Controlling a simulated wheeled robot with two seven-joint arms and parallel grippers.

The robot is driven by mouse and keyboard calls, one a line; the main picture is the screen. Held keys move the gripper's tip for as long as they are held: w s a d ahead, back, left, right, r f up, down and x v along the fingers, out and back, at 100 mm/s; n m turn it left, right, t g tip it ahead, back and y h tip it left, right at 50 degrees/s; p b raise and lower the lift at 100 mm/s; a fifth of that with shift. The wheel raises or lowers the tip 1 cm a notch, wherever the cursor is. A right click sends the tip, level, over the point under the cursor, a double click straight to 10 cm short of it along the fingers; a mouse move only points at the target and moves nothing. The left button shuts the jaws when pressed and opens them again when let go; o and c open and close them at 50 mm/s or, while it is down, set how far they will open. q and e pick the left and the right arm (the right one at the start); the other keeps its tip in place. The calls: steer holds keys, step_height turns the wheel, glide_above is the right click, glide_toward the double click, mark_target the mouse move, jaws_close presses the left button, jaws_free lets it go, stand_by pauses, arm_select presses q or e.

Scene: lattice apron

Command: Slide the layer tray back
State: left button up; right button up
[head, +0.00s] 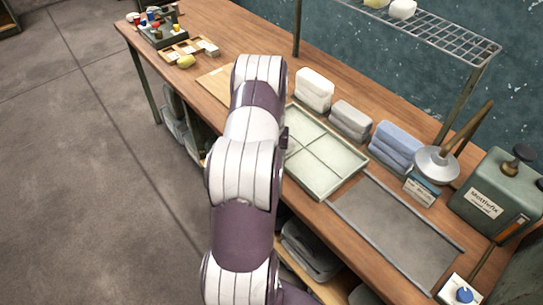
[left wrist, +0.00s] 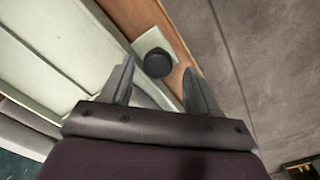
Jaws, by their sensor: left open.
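The layer tray (head: 318,178) is a shallow pale green tray with dividing strips, lying on the wooden bench in the head view. My arm covers its left side. In the left wrist view its pale surface (left wrist: 62,40) fills the left. A dark round knob (left wrist: 157,64) on a pale plate shows there near the wooden edge. My left gripper (left wrist: 158,70) is open, with its fingertips on either side of the knob; I cannot tell whether they touch it. In the head view this gripper is hidden by the arm. My right gripper is not in view.
A grey flat panel (head: 395,232) lies right of the tray. White (head: 314,88), grey (head: 350,120) and blue (head: 397,145) folded stacks stand behind it. A green machine (head: 497,195) and a metal funnel-like piece (head: 437,163) are at the right. A wire shelf (head: 440,35) hangs above.

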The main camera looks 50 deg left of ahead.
arm_select(q)
step_height(320, 180, up, 12)
steer(key=b, duration=0.2)
steer(key=shift+a+f, duration=0.1)
